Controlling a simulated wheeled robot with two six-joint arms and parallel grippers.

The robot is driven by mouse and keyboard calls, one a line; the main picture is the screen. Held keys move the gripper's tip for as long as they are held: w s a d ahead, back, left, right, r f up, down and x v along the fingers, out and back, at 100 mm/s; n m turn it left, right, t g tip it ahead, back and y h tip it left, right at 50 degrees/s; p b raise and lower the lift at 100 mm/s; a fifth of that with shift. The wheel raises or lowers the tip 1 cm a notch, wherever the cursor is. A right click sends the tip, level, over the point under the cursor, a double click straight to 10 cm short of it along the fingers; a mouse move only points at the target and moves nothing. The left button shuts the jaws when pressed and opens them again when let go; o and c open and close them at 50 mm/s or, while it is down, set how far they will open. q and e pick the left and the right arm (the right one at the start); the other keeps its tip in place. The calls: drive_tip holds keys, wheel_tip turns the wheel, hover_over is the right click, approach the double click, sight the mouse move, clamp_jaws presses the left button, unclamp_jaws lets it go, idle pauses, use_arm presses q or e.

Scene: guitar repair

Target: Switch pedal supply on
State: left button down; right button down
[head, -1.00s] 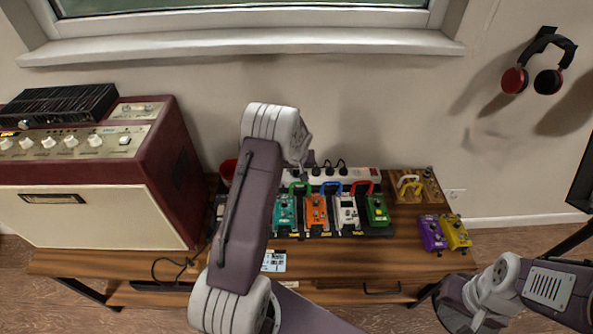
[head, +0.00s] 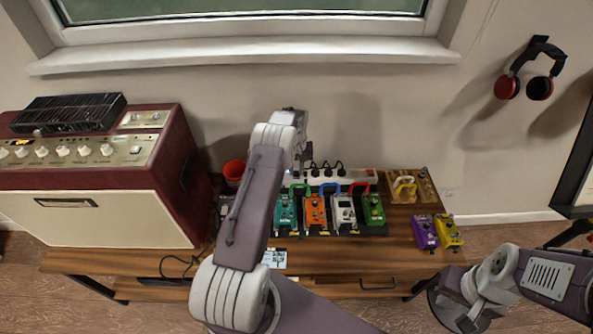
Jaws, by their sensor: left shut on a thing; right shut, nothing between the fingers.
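A white power strip (head: 345,177) lies along the back of the wooden bench, with several black plugs in it and a small red spot, apparently a switch (head: 371,174), at its right end. My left arm crosses the middle of the view. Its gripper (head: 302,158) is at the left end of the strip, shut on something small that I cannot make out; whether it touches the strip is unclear. In front of the strip, a pedalboard carries teal, orange (head: 315,212), white and green pedals. My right gripper (head: 470,322) is low at the right, shut and empty, away from the bench top.
A maroon amplifier (head: 95,215) with a black unit on top stands at the left. A red cup (head: 234,170) is behind my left arm. Purple (head: 424,232) and yellow pedals sit at the bench's right end. Headphones (head: 535,70) hang on the wall.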

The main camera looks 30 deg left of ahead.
sight(296, 174)
use_arm(q)
drive_tip(key=c, duration=1.3)
unclamp_jaws()
drive_tip(key=r, duration=0.3)
drive_tip(key=r+p, duration=0.1)
drive_tip(key=r, duration=0.5)
drive_tip(key=shift+s+d, duration=0.1)
drive_tip(key=shift+s, duration=0.15)
